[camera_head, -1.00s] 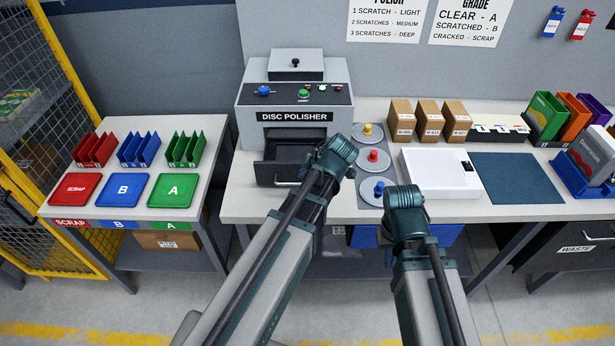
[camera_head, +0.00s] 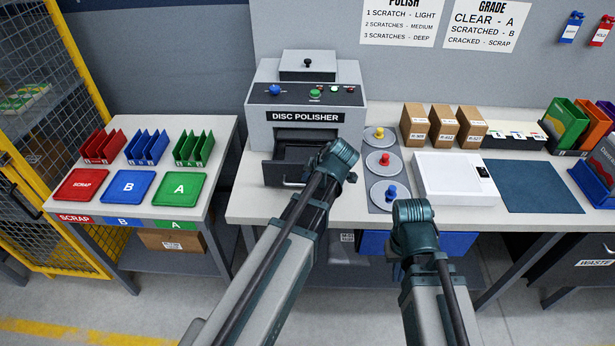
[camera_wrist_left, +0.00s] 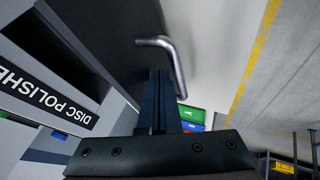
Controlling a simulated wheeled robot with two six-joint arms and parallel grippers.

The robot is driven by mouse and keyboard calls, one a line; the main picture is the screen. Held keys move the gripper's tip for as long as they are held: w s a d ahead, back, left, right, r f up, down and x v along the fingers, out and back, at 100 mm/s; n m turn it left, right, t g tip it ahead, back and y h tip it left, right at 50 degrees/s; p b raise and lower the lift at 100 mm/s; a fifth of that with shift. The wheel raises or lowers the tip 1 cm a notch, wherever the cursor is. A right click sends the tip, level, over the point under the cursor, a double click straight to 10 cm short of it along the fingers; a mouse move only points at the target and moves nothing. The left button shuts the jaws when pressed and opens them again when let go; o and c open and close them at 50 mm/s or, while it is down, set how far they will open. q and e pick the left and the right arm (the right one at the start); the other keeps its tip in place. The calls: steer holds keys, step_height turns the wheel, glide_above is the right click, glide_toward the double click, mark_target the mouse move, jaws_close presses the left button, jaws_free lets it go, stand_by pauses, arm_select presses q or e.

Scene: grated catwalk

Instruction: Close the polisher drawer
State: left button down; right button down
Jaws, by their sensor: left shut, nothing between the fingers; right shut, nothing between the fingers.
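The grey disc polisher (camera_head: 305,95) stands at the left end of the long bench. Its dark drawer (camera_head: 284,172) is pulled out below the "DISC POLISHER" label, with a metal handle on its front. My left arm reaches to the drawer's right side and covers part of it; its fingers are hidden there in the head view. In the left wrist view my left gripper (camera_wrist_left: 158,74) is shut and empty, its tips just beside the bent drawer handle (camera_wrist_left: 170,62). I cannot tell if they touch. My right arm hangs before the bench; its gripper is hidden.
Discs with coloured knobs (camera_head: 384,160) stand right of the drawer. A white flat device (camera_head: 446,178) and a dark blue mat (camera_head: 532,187) lie further right. A side table (camera_head: 105,208) with coloured trays is on the left, past a gap.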

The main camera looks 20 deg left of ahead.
arm_select(q)
glide_above(309, 152)
steer(key=shift+s+d, duration=0.2)
steer(key=shift+s, duration=0.05)
steer(key=shift+w, duration=0.1)
steer(key=shift+a+r, duration=0.1)
